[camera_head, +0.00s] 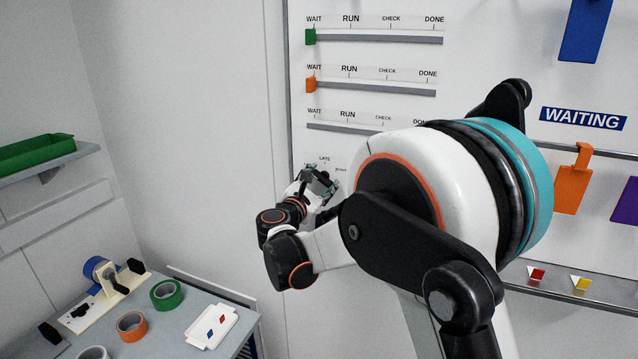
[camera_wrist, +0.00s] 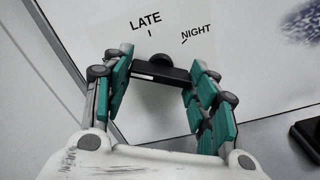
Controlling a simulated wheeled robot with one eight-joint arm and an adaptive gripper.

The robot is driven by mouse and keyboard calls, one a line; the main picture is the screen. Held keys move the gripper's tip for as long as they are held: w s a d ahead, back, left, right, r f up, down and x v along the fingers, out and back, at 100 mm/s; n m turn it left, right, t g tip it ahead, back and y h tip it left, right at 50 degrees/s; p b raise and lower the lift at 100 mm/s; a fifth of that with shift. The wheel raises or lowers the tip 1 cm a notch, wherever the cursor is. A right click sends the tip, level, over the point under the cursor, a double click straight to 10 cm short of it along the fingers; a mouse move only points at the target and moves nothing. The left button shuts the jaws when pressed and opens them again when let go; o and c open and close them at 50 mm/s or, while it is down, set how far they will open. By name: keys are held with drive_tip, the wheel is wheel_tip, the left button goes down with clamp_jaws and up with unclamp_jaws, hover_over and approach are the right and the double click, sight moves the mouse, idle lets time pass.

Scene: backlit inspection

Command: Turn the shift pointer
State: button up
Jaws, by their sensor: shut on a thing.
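The shift pointer (camera_wrist: 158,72) is a dark bar with a rounded hub on a white dial panel. In the wrist view it lies between the teal-padded fingers of my gripper (camera_wrist: 160,80), which is shut on it. The printed words LATE (camera_wrist: 146,21) and NIGHT (camera_wrist: 196,32) stand on the panel beyond it, each with a short tick. Which mark the pointer faces I cannot tell. In the head view my gripper (camera_head: 320,181) is at the lower left of the board, just below the LATE label (camera_head: 325,158); my arm hides part of the dial there.
Slider rows with green (camera_head: 310,37) and orange (camera_head: 311,84) tabs are above the dial. An orange tag (camera_head: 571,188) hangs at the right, over a ledge with small red and yellow pieces. A bench with tape rolls (camera_head: 166,294) and a white tray (camera_head: 229,324) stands lower left.

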drive_tip(key=shift+m, duration=0.3)
drive_tip(key=m+b, duration=0.3)
drive_tip(key=m, duration=0.2)
drive_tip(key=shift+m+b, duration=0.3)
drive_tip(key=m+b, duration=0.1)
drive_tip(key=m, duration=0.4)
drive_tip(key=shift+b, duration=0.35)
drive_tip(key=shift+m, duration=0.3)
drive_tip(key=o, duration=1.1)
drive_tip(key=shift+c, duration=0.2)
